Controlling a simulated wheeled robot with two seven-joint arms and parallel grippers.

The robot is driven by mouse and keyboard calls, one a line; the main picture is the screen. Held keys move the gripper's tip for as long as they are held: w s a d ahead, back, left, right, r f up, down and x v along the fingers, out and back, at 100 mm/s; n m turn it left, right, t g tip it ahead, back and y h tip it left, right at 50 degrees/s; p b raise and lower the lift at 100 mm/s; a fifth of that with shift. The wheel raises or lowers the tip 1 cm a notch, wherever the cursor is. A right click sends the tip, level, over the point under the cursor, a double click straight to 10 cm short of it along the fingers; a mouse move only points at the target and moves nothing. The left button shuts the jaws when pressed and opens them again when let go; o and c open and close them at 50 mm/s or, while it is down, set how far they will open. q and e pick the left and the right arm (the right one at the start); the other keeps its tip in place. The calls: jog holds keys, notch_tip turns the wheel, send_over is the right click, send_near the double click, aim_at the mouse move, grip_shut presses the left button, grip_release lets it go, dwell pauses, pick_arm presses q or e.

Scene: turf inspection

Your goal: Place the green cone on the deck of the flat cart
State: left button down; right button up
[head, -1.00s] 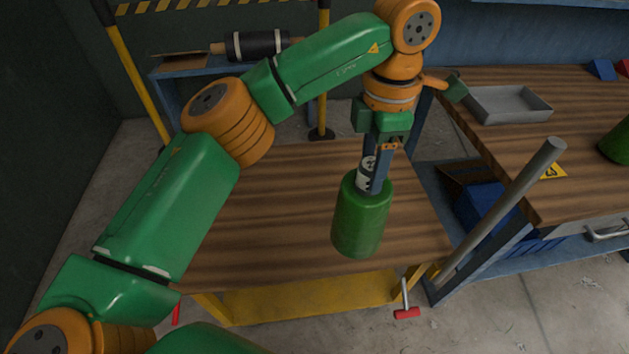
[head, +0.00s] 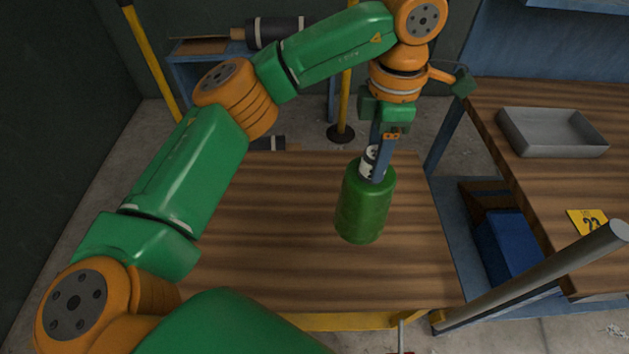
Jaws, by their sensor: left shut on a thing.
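My left gripper (head: 380,160) is shut on the narrow black-and-white neck of a green, rounded canister-like thing (head: 362,208). It holds this nearly upright over the brown wooden deck (head: 250,220) of a low, yellow-framed flat cart. I cannot tell how far its base is above the boards. No clearly cone-shaped green thing shows now. The visible deck is bare. My left arm hides part of its left side. My right gripper is not in view.
A wooden bench on the right holds a grey tray (head: 550,133) and a yellow number tag (head: 588,222). A slanted grey bar (head: 535,275) rises at the cart's right. A blue box (head: 510,245) sits under the bench. A yellow post (head: 346,100) stands behind the cart.

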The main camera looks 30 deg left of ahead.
pick_arm(q)
jog(key=s+a+f+p, duration=0.1)
jog(key=s+a+f, duration=0.1)
jog(key=a+f, duration=0.8)
jog(key=shift+f+p, duration=0.4)
jog(key=shift+f, duration=0.25)
jog(key=c, duration=0.7)
grip_release()
jog(key=shift+f, duration=0.15)
jog(key=shift+c, duration=0.2)
jog(key=o, duration=0.5)
jog(key=shift+d, duration=0.1)
jog(key=shift+c, duration=0.2)
notch_tip(320, 180, up, 12)
jog(key=shift+r+b, duration=0.2)
jog(key=shift+b, duration=0.1)
